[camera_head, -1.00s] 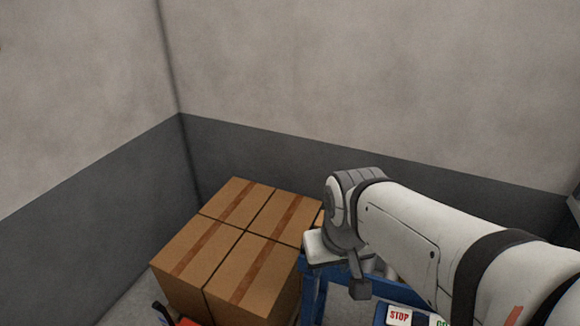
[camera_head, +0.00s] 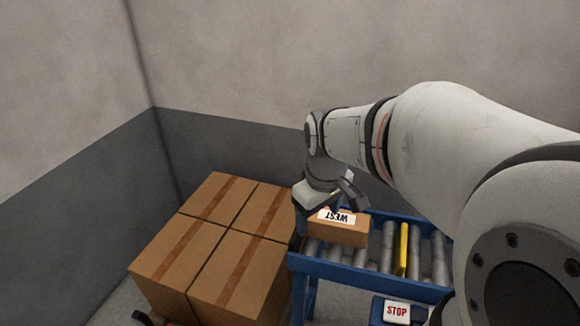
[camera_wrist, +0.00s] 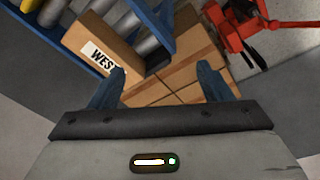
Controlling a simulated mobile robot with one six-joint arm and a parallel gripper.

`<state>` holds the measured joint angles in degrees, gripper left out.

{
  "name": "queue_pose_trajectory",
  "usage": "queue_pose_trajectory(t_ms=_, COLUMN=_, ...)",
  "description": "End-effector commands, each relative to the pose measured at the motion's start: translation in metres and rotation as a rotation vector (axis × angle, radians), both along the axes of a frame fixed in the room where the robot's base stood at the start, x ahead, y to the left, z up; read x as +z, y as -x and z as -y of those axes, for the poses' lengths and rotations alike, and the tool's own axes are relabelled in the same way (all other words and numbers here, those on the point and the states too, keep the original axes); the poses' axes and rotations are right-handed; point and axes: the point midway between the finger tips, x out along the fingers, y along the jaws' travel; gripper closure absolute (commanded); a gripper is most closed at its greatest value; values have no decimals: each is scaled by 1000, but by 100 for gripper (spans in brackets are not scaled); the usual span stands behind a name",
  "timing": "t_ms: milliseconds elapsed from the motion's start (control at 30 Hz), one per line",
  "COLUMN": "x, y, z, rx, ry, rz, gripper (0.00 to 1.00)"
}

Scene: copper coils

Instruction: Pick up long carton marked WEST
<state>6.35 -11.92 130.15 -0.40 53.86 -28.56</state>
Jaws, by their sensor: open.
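The long carton marked WEST (camera_head: 345,232) lies on the roller conveyor (camera_head: 340,272), at its left end, with its white label facing up. In the wrist view the carton (camera_wrist: 90,33) is at the upper left, beyond my left finger, which covers the end of the label. My gripper (camera_wrist: 168,82) is open, with nothing between its two blue fingers. In the head view the gripper end is just above and to the left of the carton, and its fingers are hard to make out.
Large taped cartons (camera_head: 215,250) are stacked left of the conveyor, near the wall corner. A yellow bar (camera_head: 402,250) crosses the rollers right of the WEST carton. A STOP panel (camera_head: 397,311) is at the conveyor's front. Red equipment (camera_wrist: 255,25) stands at the wrist view's upper right.

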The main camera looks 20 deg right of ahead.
Motion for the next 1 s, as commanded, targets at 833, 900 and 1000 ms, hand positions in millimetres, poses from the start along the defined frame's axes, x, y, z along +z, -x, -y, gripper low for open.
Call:
queue_pose_trajectory(t_ms=833, x=-134, y=-105, z=101, rx=582, ry=17, rz=-142, gripper=11)
queue_pose_trajectory(t_ms=900, x=-144, y=-107, z=101, rx=582, ry=17, rz=-142, gripper=11)
queue_pose_trajectory(t_ms=1000, x=-160, y=-108, z=101, rx=582, ry=17, rz=-143, gripper=11)
